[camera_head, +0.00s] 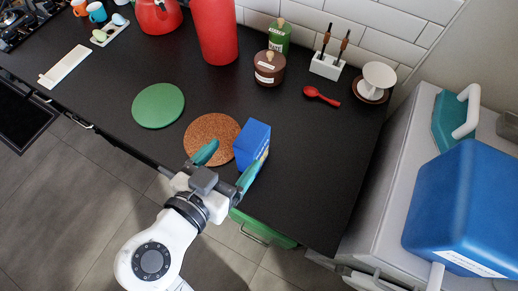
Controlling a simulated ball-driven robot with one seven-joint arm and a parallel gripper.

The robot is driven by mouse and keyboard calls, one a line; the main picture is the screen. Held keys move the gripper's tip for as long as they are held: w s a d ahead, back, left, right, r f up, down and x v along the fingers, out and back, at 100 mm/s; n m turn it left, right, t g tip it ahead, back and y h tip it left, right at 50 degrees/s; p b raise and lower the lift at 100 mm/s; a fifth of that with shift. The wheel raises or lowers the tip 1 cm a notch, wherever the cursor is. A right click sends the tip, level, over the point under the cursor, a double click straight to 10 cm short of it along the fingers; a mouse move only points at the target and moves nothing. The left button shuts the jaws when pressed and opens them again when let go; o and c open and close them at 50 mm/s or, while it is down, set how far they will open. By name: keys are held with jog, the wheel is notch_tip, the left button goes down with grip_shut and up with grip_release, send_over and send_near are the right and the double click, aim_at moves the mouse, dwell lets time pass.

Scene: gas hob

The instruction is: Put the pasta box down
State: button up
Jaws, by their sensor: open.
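The blue pasta box (254,143) stands upright on the black countertop (300,180), close to the front edge and just right of the round cork mat (220,127). My gripper (226,164) reaches in from the front. Its two teal fingers are spread apart and it is open. The right finger lies close along the box's near side and covers part of it; I cannot tell if it touches. The left finger is over the cork mat. The box's far base is hidden.
A green round mat (158,105) lies left of the cork one. A large blue box (465,210) is at right. The counter right of the pasta box is clear.

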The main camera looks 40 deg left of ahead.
aim_at(248, 141)
jog(key=p+x, duration=0.1)
jog(key=x, duration=0.7)
jog(key=shift+w+d+f+p, duration=0.1)
jog(key=shift+w+f+p, duration=0.1)
jog(key=shift+w+p, duration=0.1)
jog(key=shift+s, duration=0.1)
grip_shut()
dwell(0.4)
jog(key=shift+r, duration=0.1)
